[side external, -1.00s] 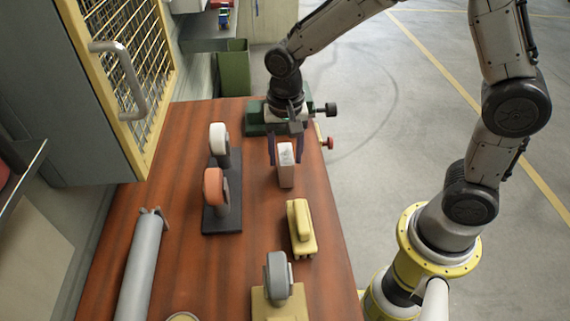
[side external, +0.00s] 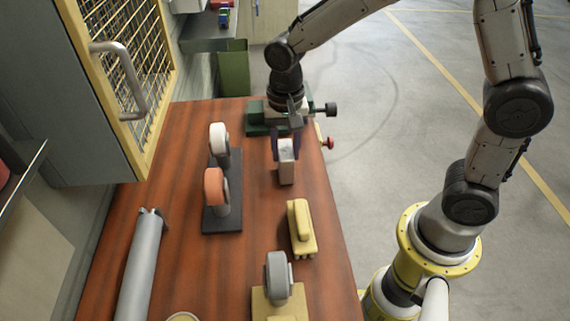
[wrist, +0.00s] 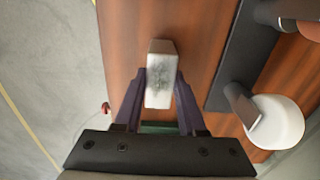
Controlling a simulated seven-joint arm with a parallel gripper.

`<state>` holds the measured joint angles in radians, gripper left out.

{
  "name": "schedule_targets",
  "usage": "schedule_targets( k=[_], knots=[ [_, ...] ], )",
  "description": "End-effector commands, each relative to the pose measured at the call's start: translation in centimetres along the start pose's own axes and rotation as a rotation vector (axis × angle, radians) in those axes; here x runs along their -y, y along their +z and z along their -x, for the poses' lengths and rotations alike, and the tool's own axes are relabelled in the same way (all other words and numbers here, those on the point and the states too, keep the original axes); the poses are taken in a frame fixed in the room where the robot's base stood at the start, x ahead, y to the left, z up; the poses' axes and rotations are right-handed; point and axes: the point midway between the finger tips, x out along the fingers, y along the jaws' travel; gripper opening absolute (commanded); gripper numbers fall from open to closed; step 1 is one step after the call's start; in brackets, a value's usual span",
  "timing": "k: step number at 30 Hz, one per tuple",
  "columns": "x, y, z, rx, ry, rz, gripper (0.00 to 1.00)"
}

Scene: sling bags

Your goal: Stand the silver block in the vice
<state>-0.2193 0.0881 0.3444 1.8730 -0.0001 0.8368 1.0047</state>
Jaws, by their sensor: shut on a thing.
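The silver block (side external: 287,168) is between the fingers of my gripper (side external: 285,147), which is shut on it. In the wrist view the block (wrist: 161,75) sits between the two dark purple fingertips of my gripper (wrist: 160,90). It is upright in the side view, close to the wooden table; I cannot tell whether it touches the table. The green vice (side external: 262,118) stands at the far end of the table, behind my gripper and partly hidden by it. In the wrist view only a green strip (wrist: 159,128) shows between the fingers.
A dark stand with a white wheel (side external: 218,139) and an orange wheel (side external: 215,186) is left of the block. A yellow block (side external: 300,228), a grey wheel on a yellow base (side external: 278,277) and a grey cylinder (side external: 142,265) lie nearer. A yellow-framed cabinet (side external: 130,75) borders the left.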

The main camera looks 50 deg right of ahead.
Motion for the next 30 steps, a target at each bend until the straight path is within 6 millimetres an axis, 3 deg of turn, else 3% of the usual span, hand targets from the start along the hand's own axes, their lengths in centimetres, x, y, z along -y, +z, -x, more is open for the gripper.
schedule_targets(
  k=[30],
  knots=[
    [0.1,-0.1,4.7,-0.003,-0.005,0.0,0.0]
  ],
)
